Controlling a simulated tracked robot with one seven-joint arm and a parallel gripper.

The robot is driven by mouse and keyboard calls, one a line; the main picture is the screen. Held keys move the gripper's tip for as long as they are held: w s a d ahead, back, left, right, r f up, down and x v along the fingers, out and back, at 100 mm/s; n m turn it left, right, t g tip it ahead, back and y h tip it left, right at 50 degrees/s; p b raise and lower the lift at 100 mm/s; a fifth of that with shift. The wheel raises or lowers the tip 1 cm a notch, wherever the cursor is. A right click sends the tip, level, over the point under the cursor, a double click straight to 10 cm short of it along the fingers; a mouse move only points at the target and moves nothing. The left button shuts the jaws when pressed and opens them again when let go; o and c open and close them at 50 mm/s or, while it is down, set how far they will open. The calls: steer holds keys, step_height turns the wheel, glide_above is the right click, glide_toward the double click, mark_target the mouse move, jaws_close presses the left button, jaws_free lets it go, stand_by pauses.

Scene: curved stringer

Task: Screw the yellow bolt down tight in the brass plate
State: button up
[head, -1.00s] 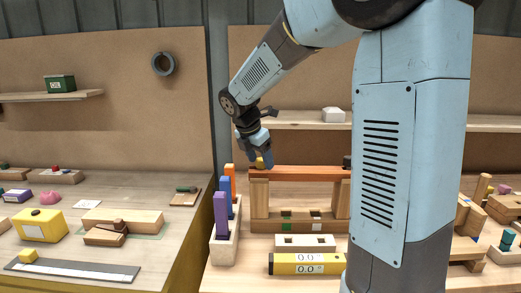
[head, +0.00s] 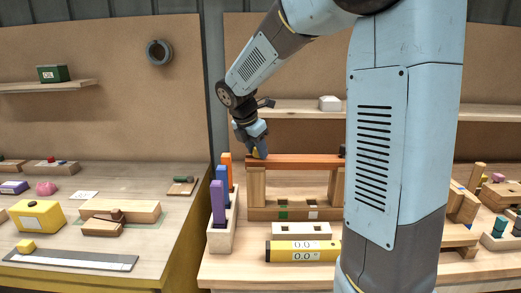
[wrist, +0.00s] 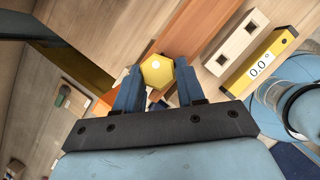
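The yellow bolt (wrist: 157,71) has a six-sided head with a pale dot on top. In the head view the bolt (head: 257,154) is at the left end of a reddish-brown beam (head: 300,160); the beam also shows in the wrist view (wrist: 193,32). My gripper (wrist: 158,80) has its two blue fingers on opposite sides of the bolt head, seemingly touching it. In the head view my gripper (head: 257,150) points down at the beam's end. I cannot make out the brass plate; the bolt head and fingers cover that area.
Wooden posts (head: 257,187) carry the beam. A tray (head: 221,236) with purple, blue and orange upright blocks stands at the left, close to my gripper. A two-hole block (head: 301,230) and a yellow level (head: 303,251) lie in front. A gap separates the left table (head: 140,245).

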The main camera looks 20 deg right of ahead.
steer(key=shift+d+f, duration=0.1)
jaws_close()
steer(key=shift+c, duration=0.8)
jaws_free()
steer(key=m+g, duration=0.1)
steer(key=m, duration=0.3)
steer(key=shift+f+g+h, duration=0.15)
steer(key=shift+g+h, duration=0.25)
steer(key=m, duration=0.2)
steer(key=m+g, duration=0.1)
steer(key=m, duration=0.1)
steer(key=shift+s+f+g, duration=0.15)
steer(key=shift+g, duration=0.15)
steer(key=o, duration=1.3)
steer(key=shift+s, duration=0.1)
